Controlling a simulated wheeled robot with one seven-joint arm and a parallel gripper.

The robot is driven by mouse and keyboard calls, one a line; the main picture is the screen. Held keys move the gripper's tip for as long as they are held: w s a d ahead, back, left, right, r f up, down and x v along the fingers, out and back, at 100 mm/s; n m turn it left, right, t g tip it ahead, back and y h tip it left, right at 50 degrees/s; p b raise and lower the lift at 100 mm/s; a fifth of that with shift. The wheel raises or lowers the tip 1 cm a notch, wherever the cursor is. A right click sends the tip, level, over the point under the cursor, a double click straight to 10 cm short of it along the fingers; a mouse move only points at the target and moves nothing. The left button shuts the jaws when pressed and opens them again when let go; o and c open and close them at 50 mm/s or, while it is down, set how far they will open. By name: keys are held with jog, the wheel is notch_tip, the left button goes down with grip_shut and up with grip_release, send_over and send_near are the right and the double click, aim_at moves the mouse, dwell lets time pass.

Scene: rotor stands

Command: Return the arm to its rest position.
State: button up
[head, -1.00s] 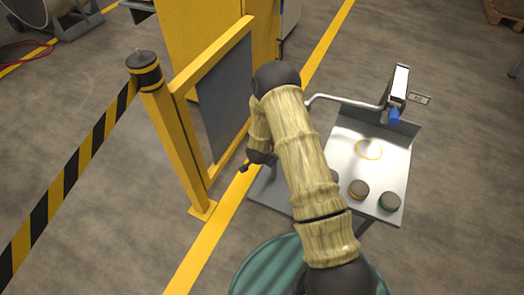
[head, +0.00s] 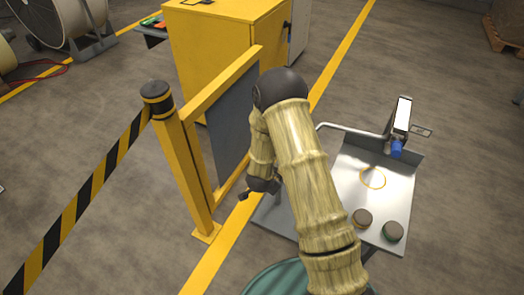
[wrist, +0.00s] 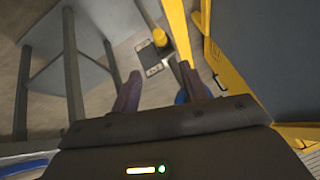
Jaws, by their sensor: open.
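My arm (head: 305,165), with straw-coloured covers and dark joints, is folded in front of the metal stand in the head view. My gripper hangs low behind the upper arm in that view, mostly hidden, near the yellow guard frame. In the wrist view my gripper (wrist: 162,88) shows two dark fingers spread apart with nothing between them. Floor and a small grey plate with a yellow post show beyond the fingers.
The metal stand (head: 395,200) at right holds two round knobs and a crank with a blue part (head: 397,147). The yellow guard frame (head: 180,165) and striped barrier (head: 85,195) stand left of the arm. A yellow cabinet (head: 220,50) is behind; open floor lies at right.

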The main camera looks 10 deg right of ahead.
jog(key=s+r+n+g+y, duration=0.1)
jog(key=s+r+n+y, duration=0.3)
jog(key=r, duration=1.1)
jog(key=s+d+r+n+g+h+p, duration=0.1)
jog(key=s+d+r+n+g, duration=0.15)
jog(key=s+r, duration=0.4)
jog(key=s+d+r+n+g+h, duration=0.1)
jog(key=s+d+r+n, duration=0.2)
jog(key=s, duration=0.6)
notch_tip(320, 180, up, 30)
jog(key=p, duration=2.9)
jog(key=shift+a+r, duration=0.2)
jog(key=shift+a, duration=0.2)
jog(key=shift+t, duration=0.25)
jog(key=shift+d, duration=0.1)
